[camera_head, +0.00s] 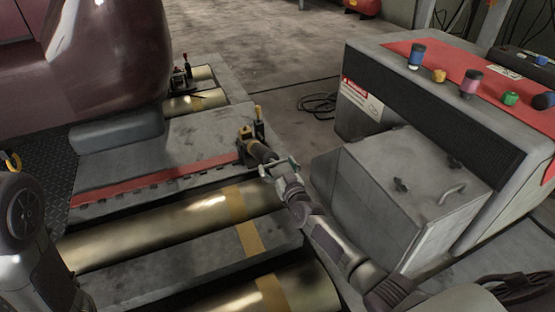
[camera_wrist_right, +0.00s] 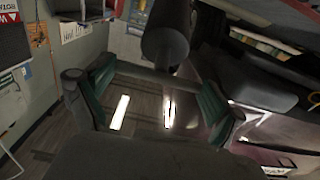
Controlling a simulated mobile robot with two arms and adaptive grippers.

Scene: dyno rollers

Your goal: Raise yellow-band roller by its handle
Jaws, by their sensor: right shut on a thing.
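The nearer brass roller (camera_head: 170,228) lies across the deck with a yellow band near its right end. A second brass roller (camera_head: 280,290) with a yellow band lies in front, cut off by the lower edge. A dark handle (camera_head: 261,151) with yellow fittings stands by the right end of the deck. My right gripper (camera_head: 279,167) is shut on this handle. In the right wrist view, the dark round handle (camera_wrist_right: 165,42) rises between the green-padded fingers. My left arm shows at the left edge, but its gripper does not.
A grey control cabinet (camera_head: 430,190) with coloured knobs stands close right of my right arm. A dark red vehicle (camera_head: 105,50) covers the upper left. Two farther rollers (camera_head: 195,103) lie beyond the deck. Open floor (camera_head: 260,50) lies behind.

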